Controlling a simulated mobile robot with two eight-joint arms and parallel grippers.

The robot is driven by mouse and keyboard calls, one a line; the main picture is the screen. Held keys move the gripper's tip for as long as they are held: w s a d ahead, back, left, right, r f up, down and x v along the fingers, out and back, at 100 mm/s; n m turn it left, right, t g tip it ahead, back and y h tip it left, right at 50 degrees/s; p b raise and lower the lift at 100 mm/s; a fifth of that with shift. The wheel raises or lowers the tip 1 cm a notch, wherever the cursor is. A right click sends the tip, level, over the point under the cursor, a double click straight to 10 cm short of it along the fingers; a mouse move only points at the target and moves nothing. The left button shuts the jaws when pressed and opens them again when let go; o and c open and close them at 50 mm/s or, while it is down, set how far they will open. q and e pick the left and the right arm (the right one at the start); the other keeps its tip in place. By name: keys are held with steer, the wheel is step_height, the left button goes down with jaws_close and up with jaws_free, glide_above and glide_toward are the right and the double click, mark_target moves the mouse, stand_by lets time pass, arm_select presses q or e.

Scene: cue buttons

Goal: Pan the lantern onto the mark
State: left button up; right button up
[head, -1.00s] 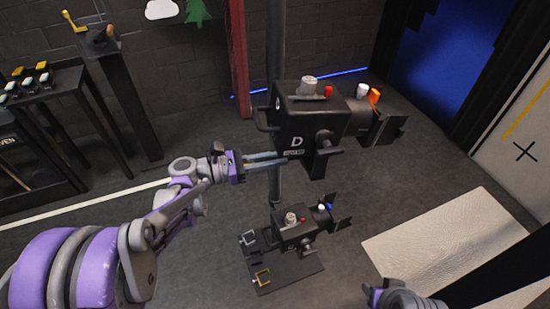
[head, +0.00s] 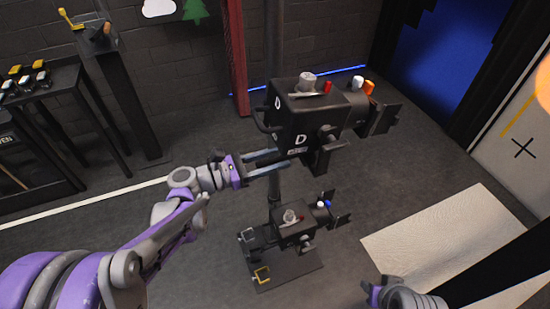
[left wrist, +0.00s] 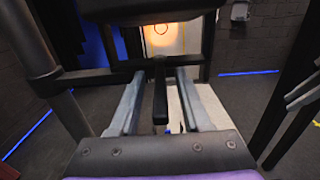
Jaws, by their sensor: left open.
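The upper lantern (head: 305,120), a black box marked D with coloured knobs, hangs on a dark upright pole. The mark, a black cross (head: 523,149), is on the pale panel at the right. An orange patch of light (head: 544,88) shows on that panel, above and right of the cross, cut by the picture edge. My left gripper (head: 280,163) is open below the lantern's rear. In the left wrist view its fingers (left wrist: 160,105) stand on either side of a black bar (left wrist: 160,92), with gaps visible. My right gripper (head: 373,293) shows partly at the bottom; its jaws are unclear.
A second, smaller-looking black lantern (head: 298,223) stands lower on a dark base plate (head: 290,275). A pale board (head: 430,235) lies on the floor at right. A switch desk (head: 45,85) and a lever post (head: 120,80) stand at left.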

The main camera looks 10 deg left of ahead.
arm_select(q)
steer(key=shift+a, duration=0.1)
steer(key=b+v, duration=0.1)
steer(key=v, duration=0.9)
steer(key=shift+s+a, duration=0.2)
steer(key=shift+s, duration=0.1)
